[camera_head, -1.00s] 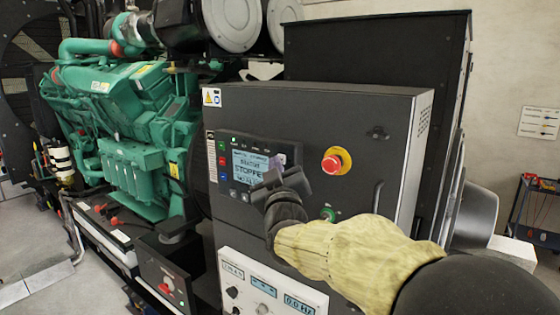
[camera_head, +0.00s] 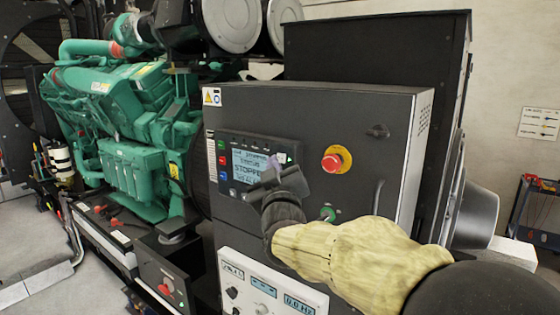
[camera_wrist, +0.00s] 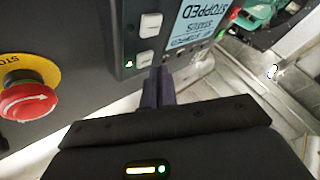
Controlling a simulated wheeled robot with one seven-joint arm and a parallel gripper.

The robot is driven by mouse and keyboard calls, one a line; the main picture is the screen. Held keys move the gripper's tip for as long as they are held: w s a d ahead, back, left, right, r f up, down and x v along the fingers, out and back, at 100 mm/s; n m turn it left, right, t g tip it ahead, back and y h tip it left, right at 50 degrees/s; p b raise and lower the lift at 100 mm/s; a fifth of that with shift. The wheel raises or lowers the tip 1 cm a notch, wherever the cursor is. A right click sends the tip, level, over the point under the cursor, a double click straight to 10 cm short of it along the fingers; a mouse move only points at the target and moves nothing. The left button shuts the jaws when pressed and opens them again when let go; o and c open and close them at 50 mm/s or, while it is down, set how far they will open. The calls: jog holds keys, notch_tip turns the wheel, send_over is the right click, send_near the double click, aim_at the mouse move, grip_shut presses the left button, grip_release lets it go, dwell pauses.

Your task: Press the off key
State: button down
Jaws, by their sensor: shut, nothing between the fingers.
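The control panel (camera_head: 249,194) is on the front of a dark cabinet. Its screen (camera_head: 249,165) reads "STOPPED". Green, red (camera_head: 221,160) and blue keys line its left side. In the wrist view, where the panel appears upside down, two white keys, one upper (camera_wrist: 150,25) and one lower (camera_wrist: 146,58), sit beside the screen (camera_wrist: 197,22). A green lamp is lit by the lower one. My gripper (camera_head: 273,161) is shut and empty; its fingertips (camera_wrist: 159,75) are close to that lower key. I cannot tell whether they touch it. The key labels are too small to identify the off key.
A red emergency stop button (camera_head: 332,162) on a yellow ring is right of the panel. A green knob (camera_head: 328,213) sits below it, and a cabinet handle (camera_head: 377,197) is further right. A green engine (camera_head: 130,110) stands at the left.

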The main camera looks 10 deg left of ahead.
jog(key=shift+s+a, duration=0.15)
jog(key=shift+s, duration=0.1)
jog(key=s+a+b, duration=0.1)
jog(key=s+a, duration=0.1)
jog(key=s, duration=0.3)
jog(key=shift+s, duration=0.3)
dwell(0.4)
jog(key=shift+a, duration=0.1)
